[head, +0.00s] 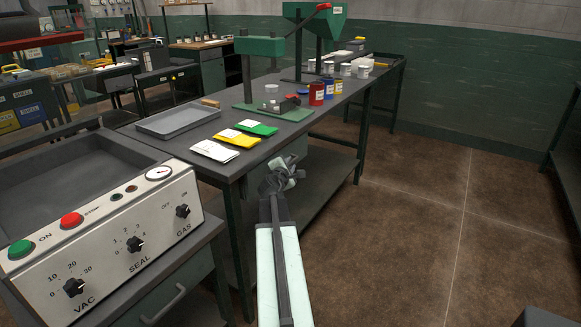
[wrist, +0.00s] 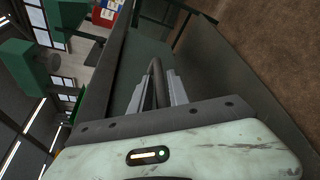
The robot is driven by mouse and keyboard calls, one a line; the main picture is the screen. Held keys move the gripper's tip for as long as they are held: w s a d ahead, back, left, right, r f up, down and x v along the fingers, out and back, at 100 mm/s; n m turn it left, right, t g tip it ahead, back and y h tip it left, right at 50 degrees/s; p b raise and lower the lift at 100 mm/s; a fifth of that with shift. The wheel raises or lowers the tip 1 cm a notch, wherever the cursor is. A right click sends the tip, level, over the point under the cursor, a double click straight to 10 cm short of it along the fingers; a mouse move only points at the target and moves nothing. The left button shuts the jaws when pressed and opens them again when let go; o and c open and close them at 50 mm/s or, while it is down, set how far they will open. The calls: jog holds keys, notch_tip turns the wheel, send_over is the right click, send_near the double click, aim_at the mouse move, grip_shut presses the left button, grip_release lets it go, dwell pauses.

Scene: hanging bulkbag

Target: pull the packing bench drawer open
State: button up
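The packing bench (head: 349,93) runs away from me in the head view, with a dark top and green legs. Its green drawer front (wrist: 147,48) shows in the wrist view, below the bench edge. The dark bar handle (wrist: 155,79) of the drawer lies between the two grey fingers of my gripper (wrist: 158,82). The fingers sit close on both sides of the bar and look shut on it. In the head view my gripper (head: 279,172) is at the near side of the bench, and my arm hides much of the drawer. The drawer looks shut.
On the bench are a grey tray (head: 178,120), white, yellow and green packets (head: 236,138), cans (head: 317,94) and a green press (head: 259,47). A sealing machine (head: 110,225) with knobs stands at the left, above another drawer (head: 165,303). The floor (head: 430,220) at right is clear.

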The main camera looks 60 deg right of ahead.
grip_shut()
dwell(1.4)
